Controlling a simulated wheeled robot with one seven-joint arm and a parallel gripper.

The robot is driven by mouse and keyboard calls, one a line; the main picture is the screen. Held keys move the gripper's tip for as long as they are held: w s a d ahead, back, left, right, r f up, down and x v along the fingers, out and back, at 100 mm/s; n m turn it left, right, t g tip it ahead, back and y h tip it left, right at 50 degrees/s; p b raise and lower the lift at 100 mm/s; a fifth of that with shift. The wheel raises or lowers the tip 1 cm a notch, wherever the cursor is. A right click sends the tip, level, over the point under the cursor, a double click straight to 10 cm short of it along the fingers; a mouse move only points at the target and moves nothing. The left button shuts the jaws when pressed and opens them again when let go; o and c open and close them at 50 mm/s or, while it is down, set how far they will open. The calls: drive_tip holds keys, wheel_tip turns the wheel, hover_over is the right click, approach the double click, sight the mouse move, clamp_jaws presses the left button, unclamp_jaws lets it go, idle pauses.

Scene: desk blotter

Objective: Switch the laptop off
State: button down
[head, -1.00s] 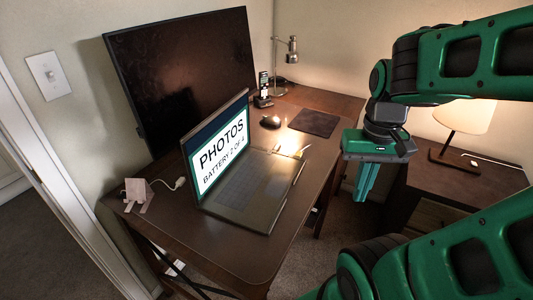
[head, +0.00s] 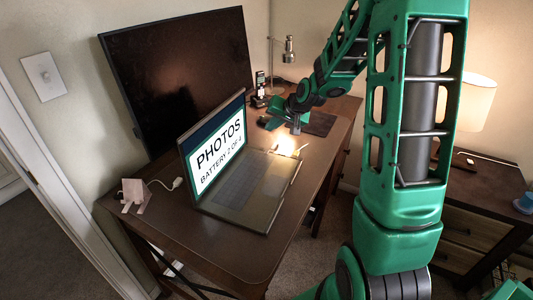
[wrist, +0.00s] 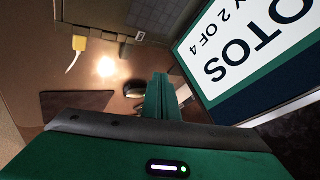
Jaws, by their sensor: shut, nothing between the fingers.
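The laptop (head: 232,205) stands open on the desk, its screen (head: 217,150) lit and reading "PHOTOS" and "BATTERY 2 OF 4". In the wrist view its screen (wrist: 250,50) is at the upper right and part of its keyboard (wrist: 158,14) at the top. My gripper (head: 296,129) is above the desk behind the laptop's right rear side. Its fingers are together and empty in the wrist view (wrist: 159,92), apart from the laptop. I cannot make out a power button.
A yellow plug (wrist: 80,43) with a white cable is by the laptop's edge. A dark mat (head: 322,123), lamp (head: 289,52), phone on a stand (head: 260,80) and large dark monitor (head: 180,75) are farther back. The desk's front is clear.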

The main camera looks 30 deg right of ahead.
sight(268, 154)
drive_tip(key=shift+w+a+f, duration=0.15)
drive_tip(key=shift+w, duration=0.85)
drive_tip(key=shift+f, duration=0.15)
drive_tip(key=shift+f, duration=4.3)
drive_tip(key=shift+s, duration=0.1)
drive_tip(key=shift+s+f, duration=0.1)
drive_tip(key=shift+f, duration=0.25)
